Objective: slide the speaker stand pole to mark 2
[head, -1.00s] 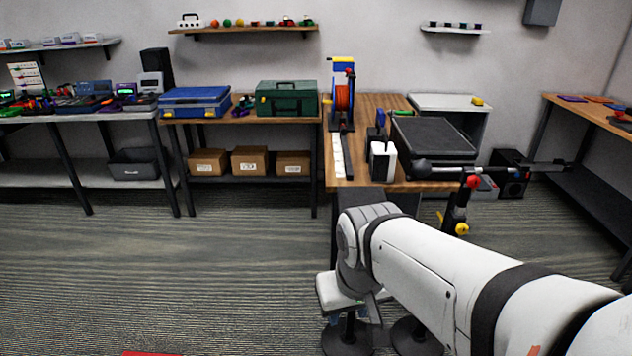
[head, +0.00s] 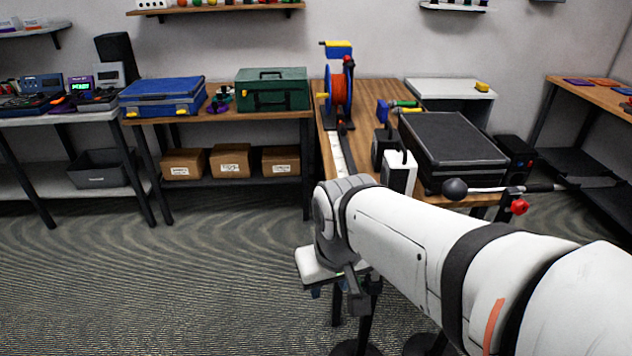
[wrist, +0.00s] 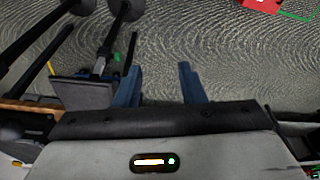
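I cannot pick out the speaker stand pole or its marks for certain. Dark upright poles (head: 366,318) stand below my wrist in the head view, partly hidden by my arm. Dark poles with round bases (wrist: 125,10) also show at the upper left of the wrist view.
The wooden table (head: 380,93) carries a cable reel (head: 341,90), a black case (head: 450,142) and a white box (head: 399,172). A dark flat plate (wrist: 84,93) lies left of my fingers. Open carpet (head: 190,270) is at left. A red object (wrist: 262,5) lies on the floor.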

